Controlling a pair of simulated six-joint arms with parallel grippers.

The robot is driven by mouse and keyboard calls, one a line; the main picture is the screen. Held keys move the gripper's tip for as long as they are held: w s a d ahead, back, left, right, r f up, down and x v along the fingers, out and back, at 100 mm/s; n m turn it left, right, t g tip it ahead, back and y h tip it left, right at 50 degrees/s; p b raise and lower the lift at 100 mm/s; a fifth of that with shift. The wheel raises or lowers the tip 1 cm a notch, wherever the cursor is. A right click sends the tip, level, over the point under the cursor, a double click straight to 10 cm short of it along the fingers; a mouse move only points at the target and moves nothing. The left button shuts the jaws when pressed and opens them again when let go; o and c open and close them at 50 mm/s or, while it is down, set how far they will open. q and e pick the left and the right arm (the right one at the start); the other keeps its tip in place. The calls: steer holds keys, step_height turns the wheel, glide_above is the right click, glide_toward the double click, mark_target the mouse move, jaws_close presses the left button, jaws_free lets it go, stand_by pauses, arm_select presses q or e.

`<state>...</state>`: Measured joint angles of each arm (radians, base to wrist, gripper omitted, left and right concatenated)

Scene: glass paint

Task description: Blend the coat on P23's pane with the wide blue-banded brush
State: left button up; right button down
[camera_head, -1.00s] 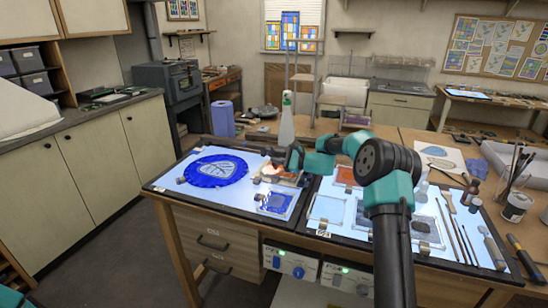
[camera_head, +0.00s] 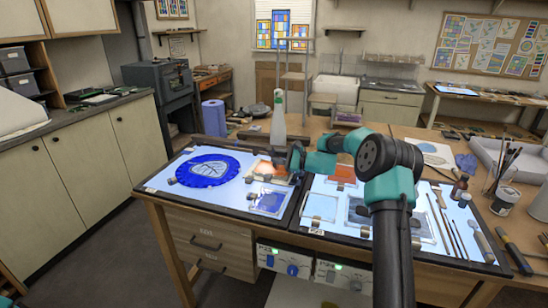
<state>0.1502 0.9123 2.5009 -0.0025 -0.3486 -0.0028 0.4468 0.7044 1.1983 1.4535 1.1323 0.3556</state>
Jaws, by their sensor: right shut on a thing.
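My right gripper (camera_head: 296,158) reaches in from the right, low over the back right part of the left light panel (camera_head: 157,184). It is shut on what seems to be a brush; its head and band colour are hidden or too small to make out. Beside and below it are an orange pane (camera_head: 262,167) and a blue pane (camera_head: 271,202). Pale panes (camera_head: 320,207) and another orange pane (camera_head: 344,173) lie on the right light panel. Small labels, one on the front edge (camera_head: 316,231), are too small to read surely, so I cannot tell which pane is P23's. My left gripper is out of view.

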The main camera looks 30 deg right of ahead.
steer(key=shift+s+d, duration=0.35)
steer(key=shift+s, duration=0.05)
steer(key=shift+f, duration=0.1)
steer(key=v, duration=0.3)
stand_by(0.4)
steer(key=shift+r, duration=0.25)
steer(key=shift+r, duration=0.5)
steer(key=shift+w+d, duration=1.7)
steer(key=shift+d, duration=0.1)
